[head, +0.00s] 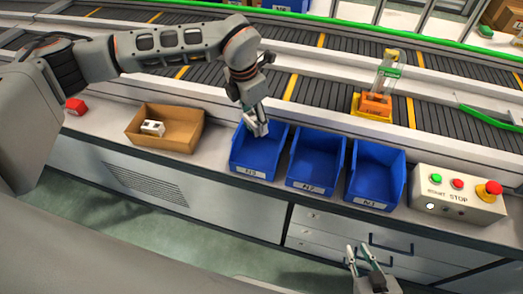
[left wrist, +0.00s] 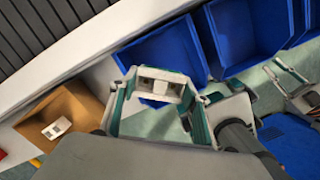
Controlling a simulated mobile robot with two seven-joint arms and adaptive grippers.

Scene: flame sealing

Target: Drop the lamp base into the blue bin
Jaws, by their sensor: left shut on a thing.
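My left gripper (head: 257,127) is over the leftmost blue bin (head: 244,158), labelled N3. In the left wrist view the left gripper (left wrist: 160,98) is shut on a white lamp base (left wrist: 162,84) with square openings, held between its fingertips. In the head view the held base is small and hard to tell from the fingers. A second white lamp base (head: 152,128) lies in the open cardboard box (head: 182,139) to the left. My right gripper (head: 362,257) is open and empty, low in front of the counter.
Two more blue bins, the middle one (head: 315,178) and the right one (head: 372,187), stand beside the first. A control box (head: 459,198) with buttons is at the right. A red block (head: 75,106) lies far left.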

